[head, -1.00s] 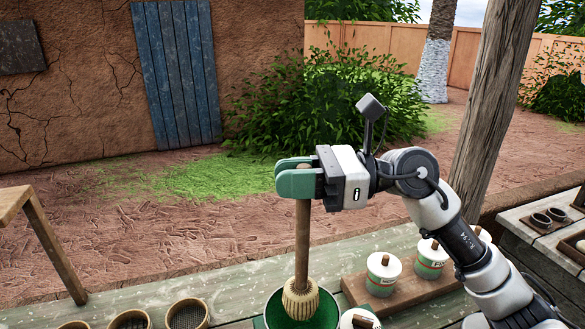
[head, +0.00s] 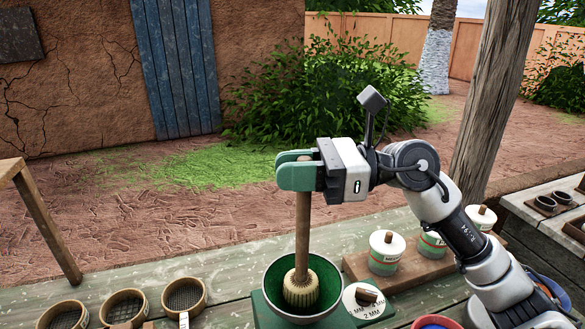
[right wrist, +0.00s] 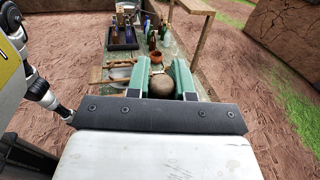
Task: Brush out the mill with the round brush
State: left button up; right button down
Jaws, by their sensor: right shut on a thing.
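The round brush (head: 302,245) has a long wooden handle and a pale bristle head, and it stands upright. My right gripper (head: 296,171) is shut on the top of the handle, and the handle's end also shows between the green fingers in the right wrist view (right wrist: 162,86). The mill (head: 335,269) is a green bowl on a green base at the front of the bench. The bristle head is inside the bowl; whether it touches the bottom I cannot tell. A dial marked with MM sizes (head: 364,300) sits at the mill's right. My left gripper is not in view in the head view.
Several round sieves (head: 184,296) stand left of the mill. White-lidded jars (head: 387,252) stand on a wooden block to the right. A wooden post (head: 492,100) rises behind my right arm. In the right wrist view, bottles in a dark tray (right wrist: 122,38) stand farther along the bench.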

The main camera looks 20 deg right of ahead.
jog(key=shift+r, duration=0.1)
notch_tip(320, 180, up, 7)
jog(key=p, duration=0.5)
notch_tip(320, 180, down, 7)
jog(key=b, duration=1.1)
dwell(2.5)
